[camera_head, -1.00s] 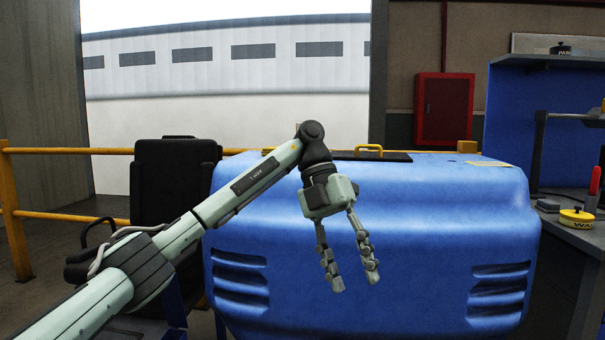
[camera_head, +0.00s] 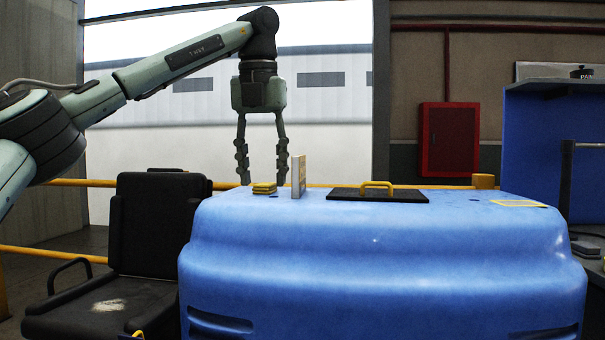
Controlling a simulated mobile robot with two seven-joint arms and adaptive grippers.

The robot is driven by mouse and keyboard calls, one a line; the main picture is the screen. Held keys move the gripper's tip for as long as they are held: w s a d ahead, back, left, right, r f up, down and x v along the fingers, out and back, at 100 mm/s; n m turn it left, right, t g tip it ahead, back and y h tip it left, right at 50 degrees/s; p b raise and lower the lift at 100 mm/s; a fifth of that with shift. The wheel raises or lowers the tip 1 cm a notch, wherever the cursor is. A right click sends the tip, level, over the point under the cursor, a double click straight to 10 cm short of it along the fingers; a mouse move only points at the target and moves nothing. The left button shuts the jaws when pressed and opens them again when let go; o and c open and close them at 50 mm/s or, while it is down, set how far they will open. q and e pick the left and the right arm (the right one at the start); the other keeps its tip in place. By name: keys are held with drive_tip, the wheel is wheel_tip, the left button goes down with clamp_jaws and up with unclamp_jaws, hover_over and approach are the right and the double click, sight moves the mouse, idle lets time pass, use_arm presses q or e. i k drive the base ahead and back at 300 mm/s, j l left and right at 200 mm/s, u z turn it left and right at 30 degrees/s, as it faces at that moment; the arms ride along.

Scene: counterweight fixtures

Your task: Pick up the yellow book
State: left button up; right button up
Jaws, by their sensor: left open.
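My left gripper (camera_head: 262,180) points straight down with its fingers spread and nothing between them. Its fingertips are in line with a small yellow block-like stack (camera_head: 264,188) on top of the blue housing (camera_head: 380,250). I cannot tell the depth between fingertips and stack. Just right of the right finger stands a thin upright book-like thing (camera_head: 299,176), pale with yellow on its face. Which of these is the yellow book is not clear. My right gripper does not show.
A black plate with a yellow handle (camera_head: 377,190) lies on the housing to the right. A flat yellowish sheet (camera_head: 518,203) lies farther right. A black chair (camera_head: 158,230) stands at the left, before a yellow railing (camera_head: 60,257). A red cabinet (camera_head: 449,140) hangs behind.

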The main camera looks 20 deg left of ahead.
sight(297, 161)
drive_tip(key=i+j, duration=0.2)
drive_tip(key=i, duration=0.25)
drive_tip(key=i+j, duration=0.15)
drive_tip(key=i, duration=0.35)
drive_tip(key=i+j, duration=0.2)
drive_tip(key=i, duration=0.25)
